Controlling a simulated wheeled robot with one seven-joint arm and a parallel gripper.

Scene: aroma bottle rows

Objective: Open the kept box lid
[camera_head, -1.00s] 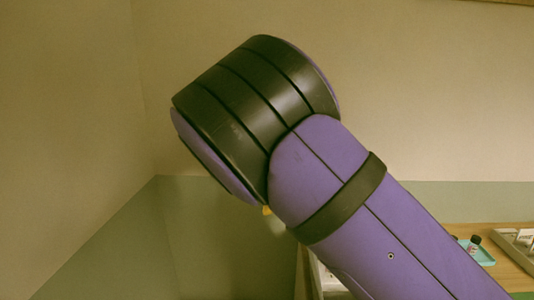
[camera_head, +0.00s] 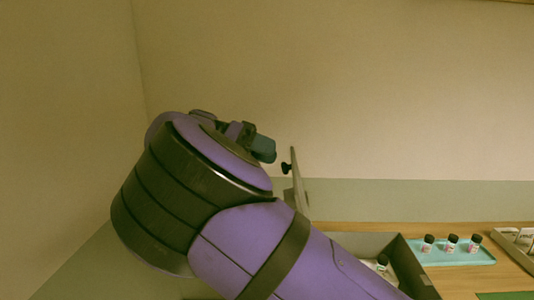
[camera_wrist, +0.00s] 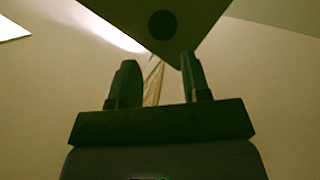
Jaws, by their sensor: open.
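The box lid (camera_head: 298,188) stands raised and nearly upright in the head view, seen almost edge-on, with its dark knob (camera_head: 287,167) facing my gripper. The grey open-topped box (camera_head: 408,270) sits below and to the right of it, partly hidden by my arm. A dark-capped bottle (camera_head: 382,262) and something pale are inside. My gripper (camera_head: 262,148) is left of the knob and apart from it. In the wrist view, my gripper (camera_wrist: 158,72) has its fingers spread and empty. The lid's dark face (camera_wrist: 190,12) and round knob (camera_wrist: 163,25) show beyond the fingertips.
A turquoise tray (camera_head: 470,259) holding 3 small dark-capped bottles (camera_head: 451,243) is on the wooden table (camera_head: 370,228), right of the box. A grey container (camera_head: 520,255) with white packets is at the right edge. A green surface (camera_head: 508,296) shows at the bottom right.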

